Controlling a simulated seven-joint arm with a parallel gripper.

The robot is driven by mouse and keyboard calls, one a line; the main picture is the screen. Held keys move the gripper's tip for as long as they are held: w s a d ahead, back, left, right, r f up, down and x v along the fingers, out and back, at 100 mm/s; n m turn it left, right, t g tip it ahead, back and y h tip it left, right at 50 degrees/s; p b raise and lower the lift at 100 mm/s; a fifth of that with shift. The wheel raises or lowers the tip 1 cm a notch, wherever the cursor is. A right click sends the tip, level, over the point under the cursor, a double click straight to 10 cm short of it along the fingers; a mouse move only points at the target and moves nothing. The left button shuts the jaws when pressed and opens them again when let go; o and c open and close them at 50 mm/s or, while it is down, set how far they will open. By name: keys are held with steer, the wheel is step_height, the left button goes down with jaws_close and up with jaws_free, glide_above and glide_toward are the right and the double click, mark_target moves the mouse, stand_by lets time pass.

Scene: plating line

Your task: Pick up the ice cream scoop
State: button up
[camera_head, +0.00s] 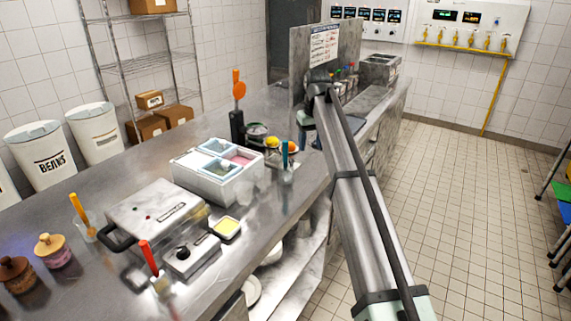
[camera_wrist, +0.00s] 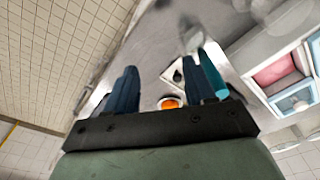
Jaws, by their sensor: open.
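A teal handle (camera_head: 285,154), which looks like the ice cream scoop's, stands upright in a clear cup (camera_head: 287,176) by the counter's front edge. The scoop's head is not clear. In the wrist view a teal handle (camera_wrist: 213,76) shows right beside the right finger, on its outer side; I cannot tell whether they touch. My gripper (camera_wrist: 163,88) is open, its dark blue fingers apart with nothing held between them. In the head view my arm reaches over the counter's edge, and its fingers are hard to make out.
A white box with ice cream tubs (camera_head: 207,188) stands left of the cup. Small jars with yellow and orange contents (camera_head: 272,143) stand close behind it. A black holder with an orange-handled tool (camera_head: 238,90) is farther back. A steel press (camera_head: 157,219) is nearer.

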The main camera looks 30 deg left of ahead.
step_height(320, 180, up, 8)
steer(key=r+n, duration=0.1)
glide_above(285, 151)
steer(key=f, duration=0.8)
steer(key=shift+w+a+f, duration=0.3)
steer(key=shift+f, duration=0.05)
steer(key=shift+w+f, duration=0.15)
steer(key=shift+f, duration=1.25)
steer(key=shift+w+f, duration=0.1)
steer(key=shift+f, duration=1.25)
jaws_close()
